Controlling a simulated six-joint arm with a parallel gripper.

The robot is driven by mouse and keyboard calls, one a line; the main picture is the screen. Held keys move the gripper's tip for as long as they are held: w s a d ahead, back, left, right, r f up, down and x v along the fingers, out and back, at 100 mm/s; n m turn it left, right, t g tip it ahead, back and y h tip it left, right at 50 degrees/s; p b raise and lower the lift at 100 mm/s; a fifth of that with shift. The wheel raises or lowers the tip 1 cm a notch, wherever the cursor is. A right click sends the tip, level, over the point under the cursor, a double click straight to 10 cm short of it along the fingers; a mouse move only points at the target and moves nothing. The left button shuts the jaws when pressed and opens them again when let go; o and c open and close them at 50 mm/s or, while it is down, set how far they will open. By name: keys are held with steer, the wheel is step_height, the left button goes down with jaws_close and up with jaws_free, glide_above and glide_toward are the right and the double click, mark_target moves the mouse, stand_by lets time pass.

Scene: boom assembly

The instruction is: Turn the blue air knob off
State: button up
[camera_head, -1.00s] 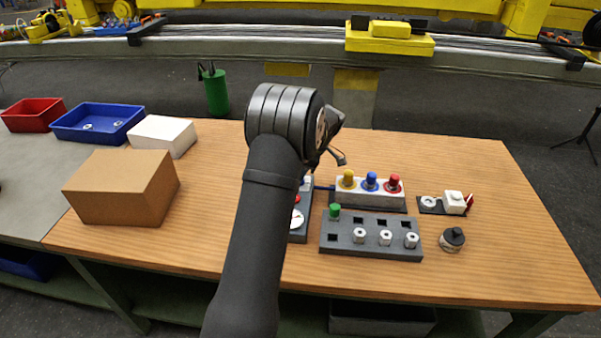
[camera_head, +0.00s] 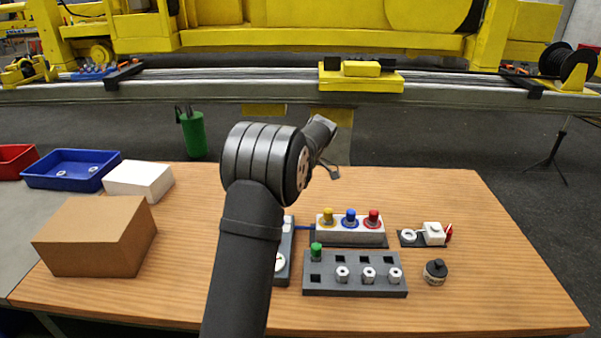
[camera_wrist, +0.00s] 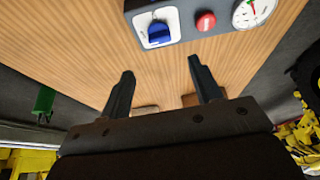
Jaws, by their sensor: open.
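The blue air knob (camera_wrist: 159,33) sits on a white square plate on a dark grey panel (camera_wrist: 183,36), at the top of the wrist view. In the head view the panel (camera_head: 283,262) is partly behind my arm, and the knob is hidden there. My gripper (camera_wrist: 161,67) is open and empty. Its two fingers point toward the panel, with bare wood between them. The knob lies beyond the fingertips, roughly in line with the gap and apart from them. In the head view only a thin part of my gripper (camera_head: 331,170) shows behind the arm.
A red button (camera_wrist: 206,21) and a round gauge (camera_wrist: 252,12) share the panel, right of the knob. A block with yellow, blue and red knobs (camera_head: 349,232) and a socket block (camera_head: 354,282) stand right of the panel. A cardboard box (camera_head: 90,237) stands left.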

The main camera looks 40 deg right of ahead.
steer(key=v, duration=0.7)
steer(key=shift+s+r, duration=0.15)
steer(key=shift+r, duration=0.15)
steer(key=shift+f, duration=0.15)
steer(key=x, duration=1.7)
